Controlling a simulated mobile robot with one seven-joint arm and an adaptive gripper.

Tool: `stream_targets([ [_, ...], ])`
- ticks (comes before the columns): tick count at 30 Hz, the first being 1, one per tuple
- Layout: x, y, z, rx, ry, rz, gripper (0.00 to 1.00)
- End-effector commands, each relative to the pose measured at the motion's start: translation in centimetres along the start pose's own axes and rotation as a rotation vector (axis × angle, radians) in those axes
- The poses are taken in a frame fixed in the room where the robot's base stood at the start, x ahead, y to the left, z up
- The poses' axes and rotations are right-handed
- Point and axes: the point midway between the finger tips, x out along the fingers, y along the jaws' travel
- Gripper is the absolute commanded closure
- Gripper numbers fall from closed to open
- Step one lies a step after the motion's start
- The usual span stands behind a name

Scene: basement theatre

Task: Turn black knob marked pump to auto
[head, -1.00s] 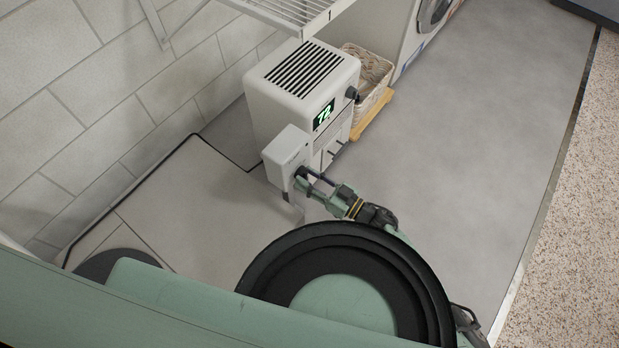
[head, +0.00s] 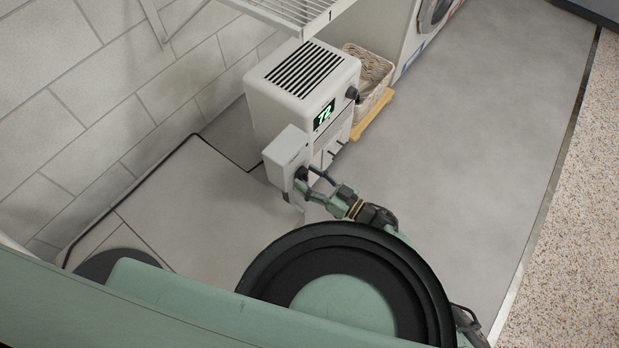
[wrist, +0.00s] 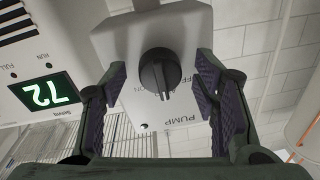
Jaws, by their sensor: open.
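The black round knob (wrist: 160,73) with a raised grip bar sits on the front of a light grey control box (wrist: 120,42). A pale mark on the knob points toward the picture's bottom. Lettering reading PUMP shows below it in the wrist view; other labels are partly hidden by the knob and finger. My gripper (wrist: 161,92) is open, with one purple-padded finger on each side of the knob and visible gaps on both sides. In the head view the control box (head: 286,150) stands before the dehumidifier, and my gripper (head: 302,181) is at its front face, mostly covering the knob.
The white dehumidifier (head: 270,108) with a green 72 display (head: 324,115) stands just behind the box, its own black knob (head: 351,93) on the right. A wicker basket (head: 375,70) and a wire shelf (head: 290,12) are near. Floor to the right (head: 460,150) is clear.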

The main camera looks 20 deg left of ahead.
Motion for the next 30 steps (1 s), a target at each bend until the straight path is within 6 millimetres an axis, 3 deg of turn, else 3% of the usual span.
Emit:
stream_targets([
  [5, -0.8, 0.1, 0.0, 0.000, -0.002, 0.002, 0.45],
  [21, -10.8, 0.0, 0.0, 0.000, -0.002, 0.001, 0.45],
  [30, -12.1, 0.0, 0.0, 0.001, 0.000, 0.000, 0.45],
])
